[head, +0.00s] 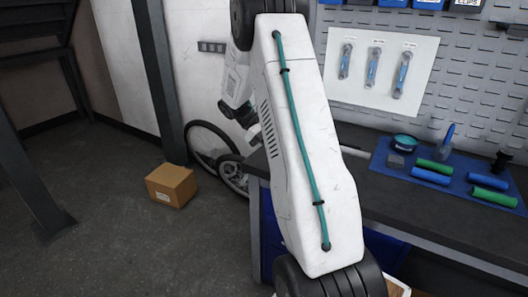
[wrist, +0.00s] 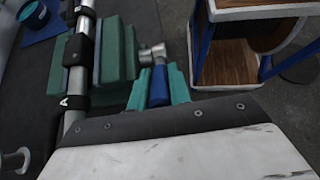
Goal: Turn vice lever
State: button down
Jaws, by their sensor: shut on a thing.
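The green vice (wrist: 118,62) stands at the edge of the dark workbench in the wrist view. The lower part of the lever is hidden by my gripper. In the head view my arm hides the vice and the lever.
The workbench (head: 440,222) carries a blue mat (head: 409,170) with green and blue rolls. A cardboard box (head: 171,185) lies on the floor near a bike wheel (head: 207,145). Open floor lies left.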

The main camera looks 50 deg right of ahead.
jog(key=shift+f, duration=0.2)
jog(key=c, duration=1.3)
grip_release()
jog(key=shift+w, duration=0.1)
jog(key=shift+r, duration=0.1)
jog(key=shift+w+r, duration=0.1)
jog(key=shift+w, duration=0.05)
jog(key=v, duration=0.7)
jog(key=shift+w, duration=0.25)
jog(key=shift+a, duration=0.1)
